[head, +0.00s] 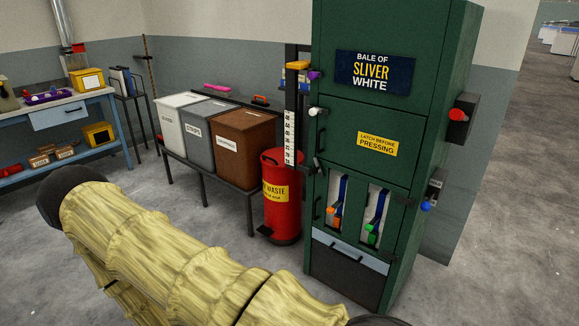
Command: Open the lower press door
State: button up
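The tall green press (437,120) stands right of centre in the head view. Its lower door (360,192) is a green panel that looks shut, with two slots showing blue and white strips and orange and green pieces. A dark handle (318,208) is at its left edge. Above it, the middle panel (342,130) carries a yellow "LATCH BEFORE PRESSING" label and also looks shut. A white-tipped knob (316,112) sticks out at its left edge. My sleeved arm crosses the bottom of the view; my gripper is not visible.
A red waste bin (283,225) stands close to the press's left side. Left of it, a black stand (205,179) holds white, grey and brown boxes. A blue workbench (58,110) is at far left. Grey-blue drawer (349,250) sits below the lower door. Open floor lies at right.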

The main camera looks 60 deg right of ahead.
aim_at(358, 182)
jog(key=z, duration=0.3)
jog(key=i, duration=1)
jog(key=z, duration=1.4)
jog(key=i, duration=0.55)
jog(key=z, duration=0.55)
